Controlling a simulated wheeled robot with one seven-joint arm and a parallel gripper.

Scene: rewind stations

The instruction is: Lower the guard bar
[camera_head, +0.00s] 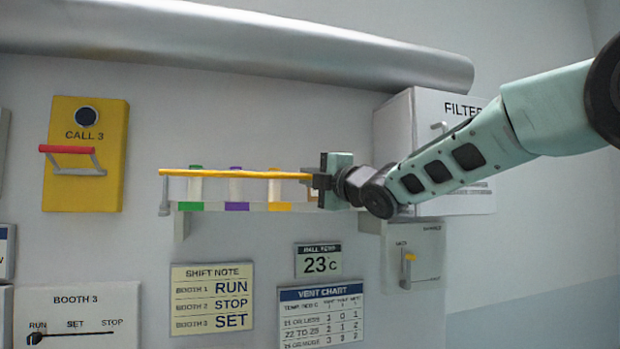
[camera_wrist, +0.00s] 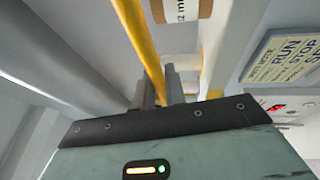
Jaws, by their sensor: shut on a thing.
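The yellow guard bar (camera_head: 235,174) runs level across the front of a wall rack. Its left end meets a small grey post (camera_head: 164,195). My gripper (camera_head: 318,181) is at the bar's right end, shut on the bar. In the wrist view the yellow bar (camera_wrist: 140,45) runs up from between my gripper's fingers (camera_wrist: 161,90). Behind the bar stand several pale spools on the rack shelf (camera_head: 250,207), which has green, purple and yellow labels. The bar's far right end is hidden by my gripper.
A yellow CALL 3 box (camera_head: 85,155) with a red-topped handle is at left. A FILTER box (camera_head: 400,140) stands behind my arm. A small lever panel (camera_head: 415,275) is below it. A large pipe (camera_head: 240,45) crosses above. Signs hang below the rack.

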